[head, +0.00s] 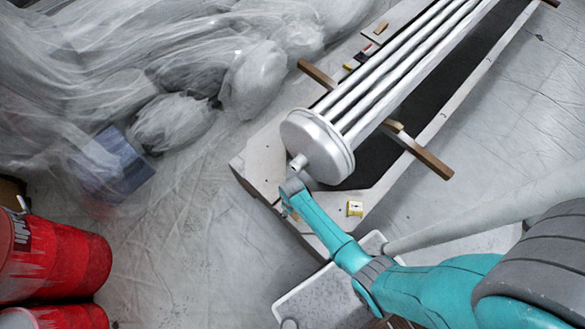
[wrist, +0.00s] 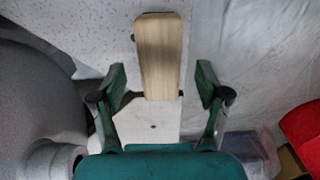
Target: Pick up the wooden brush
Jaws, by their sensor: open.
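A pale wooden piece with a flat, rounded-cornered end, which looks like the wooden brush (wrist: 159,50), lies near the middle of the wrist view. My gripper (wrist: 161,78) is open, with one green finger to the left of the wood and one to the right. A gap shows on both sides, and neither finger touches it in the picture. I cannot tell the height between fingers and wood. No bristles show. In the head view my gripper (head: 289,194) is by the near end of the metal cylinder, and I cannot make out the brush there.
A metal cylinder with long tubes (head: 318,147) lies on a pale frame (head: 262,163) with wooden crosspieces (head: 418,152). Red drums (head: 60,255) stand at left, and sheeted heaps (head: 175,120) behind.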

